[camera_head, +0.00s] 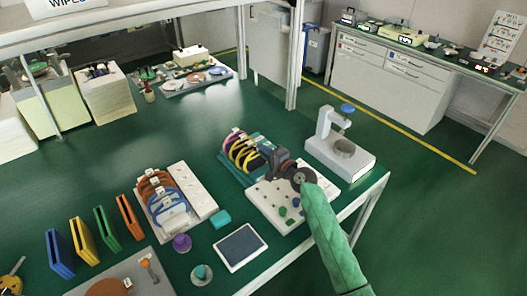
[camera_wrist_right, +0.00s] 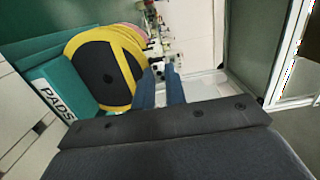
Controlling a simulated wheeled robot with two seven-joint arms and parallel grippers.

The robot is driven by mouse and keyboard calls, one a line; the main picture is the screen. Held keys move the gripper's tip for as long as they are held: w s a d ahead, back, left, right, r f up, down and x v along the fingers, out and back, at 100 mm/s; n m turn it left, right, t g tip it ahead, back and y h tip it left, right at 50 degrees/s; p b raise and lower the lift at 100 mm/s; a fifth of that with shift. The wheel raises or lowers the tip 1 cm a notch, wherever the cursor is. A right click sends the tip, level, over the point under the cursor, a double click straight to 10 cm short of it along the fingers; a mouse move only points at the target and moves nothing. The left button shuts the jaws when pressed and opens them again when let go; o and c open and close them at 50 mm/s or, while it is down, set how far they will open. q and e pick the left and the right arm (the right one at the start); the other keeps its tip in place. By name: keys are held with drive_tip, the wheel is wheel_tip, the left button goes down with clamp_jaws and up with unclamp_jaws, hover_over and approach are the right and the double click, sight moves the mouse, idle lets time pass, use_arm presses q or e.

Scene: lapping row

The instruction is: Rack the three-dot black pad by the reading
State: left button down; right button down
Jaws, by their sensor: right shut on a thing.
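The teal pad rack (camera_head: 232,170) stands on the green bench and holds a row of round pads with yellow, pink and dark rims. My right gripper (camera_head: 268,151) is at the rack's right end. In the right wrist view, the rack (camera_wrist_right: 62,92), lettered PADS, holds a black pad with a yellow rim (camera_wrist_right: 92,75) nearest me. The blue fingers of my right gripper (camera_wrist_right: 161,86) are close together at this pad's right edge, shut on it as far as I can tell. Its grip point is partly hidden, and I cannot make out three dots. My left gripper is out of view.
A white board (camera_head: 262,208) with green knobs lies beside the rack. A white gauge stand (camera_head: 330,150) with a blue knob is at right.

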drive_tip(key=shift+f+b, duration=0.5)
drive_tip(key=shift+f, duration=0.15)
drive_tip(key=c, duration=1.4)
unclamp_jaws()
drive_tip(key=shift+o, duration=0.2)
drive_tip(key=b+v, duration=0.2)
drive_tip(key=v, duration=0.5)
drive_tip(key=shift+s+d, duration=0.25)
drive_tip(key=shift+s, duration=0.05)
